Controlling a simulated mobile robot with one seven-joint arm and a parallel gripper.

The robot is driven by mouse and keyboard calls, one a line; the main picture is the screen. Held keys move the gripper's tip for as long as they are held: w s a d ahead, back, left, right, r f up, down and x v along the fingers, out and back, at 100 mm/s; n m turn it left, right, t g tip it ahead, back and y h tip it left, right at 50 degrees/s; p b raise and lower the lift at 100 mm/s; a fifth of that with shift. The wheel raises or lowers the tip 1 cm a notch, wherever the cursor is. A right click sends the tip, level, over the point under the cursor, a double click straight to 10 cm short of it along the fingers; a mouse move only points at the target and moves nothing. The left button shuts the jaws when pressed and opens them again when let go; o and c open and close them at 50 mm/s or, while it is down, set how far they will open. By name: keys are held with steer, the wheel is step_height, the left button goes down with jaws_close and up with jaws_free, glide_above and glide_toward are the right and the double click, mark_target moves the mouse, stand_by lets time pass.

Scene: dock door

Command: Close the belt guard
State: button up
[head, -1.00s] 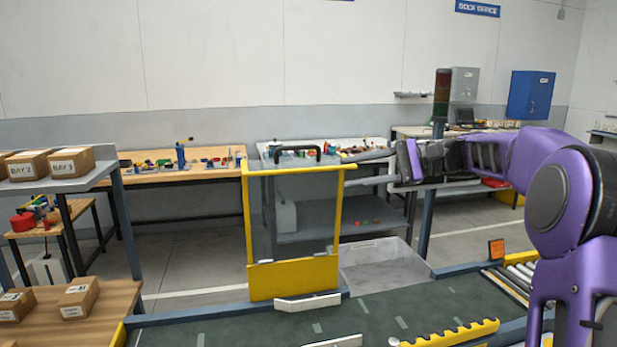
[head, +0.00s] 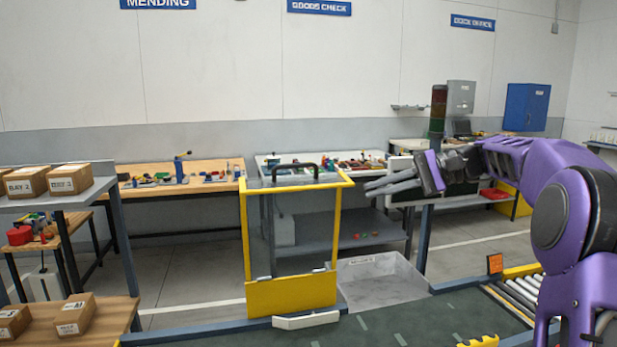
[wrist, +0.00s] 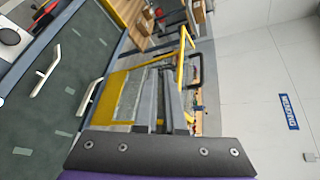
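The belt guard (head: 291,297) is a clear panel in a yellow frame with a solid yellow lower strip. It stands raised at the belt's far edge, with a black handle (head: 295,167) on its top bar. In the wrist view the guard (wrist: 113,95) and its black handle (wrist: 198,70) show beyond my fingers. My gripper (head: 368,187) is open and empty, its fingers pointing left toward the guard. In the head view it is just right of the guard's upper right corner, apart from the handle. How far apart they are in depth is hard to tell.
The dark green belt (head: 390,325) runs along the front, with a white bar handle (head: 306,320) near the guard's base. A grey bin (head: 378,280) and a signal post (head: 425,240) stand behind. Rollers (head: 518,298) are at right, boxes on a shelf (head: 60,196) at left.

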steer(key=a+h, duration=0.1)
steer(key=a, duration=0.1)
steer(key=w+a+n+t+h, duration=0.1)
steer(key=a+h, duration=0.1)
steer(key=w+a+f+n+h, duration=0.1)
steer(key=a, duration=0.1)
steer(key=shift+w+a+f+t+h+p, duration=0.1)
steer(key=shift+a+t+h+p, duration=0.2)
steer(key=shift+p, duration=0.05)
jaws_close()
steer(key=n+t+h+p, duration=0.1)
steer(key=n+t+h, duration=0.5)
steer(key=n+t, duration=0.2)
glide_toward(310, 164)
step_height(310, 164, up, 5)
steer(key=w+a, duration=0.1)
steer(key=w, duration=0.2)
steer(key=p+x, duration=0.1)
steer(key=x, duration=0.9)
steer(key=shift+f+p, duration=0.15)
steer(key=shift+p, duration=0.15)
steer(key=shift+s+d+f, duration=0.2)
steer(key=shift+s+f, duration=0.2)
steer(key=shift+s, duration=0.15)
steer(key=shift+s+d+f, duration=0.15)
steer(key=shift+s+f, duration=0.2)
steer(key=shift+s, duration=0.15)
steer(key=shift+s+d+f+b, duration=0.15)
steer(key=shift+s+f+b, duration=0.2)
steer(key=shift+s+f, duration=0.15)
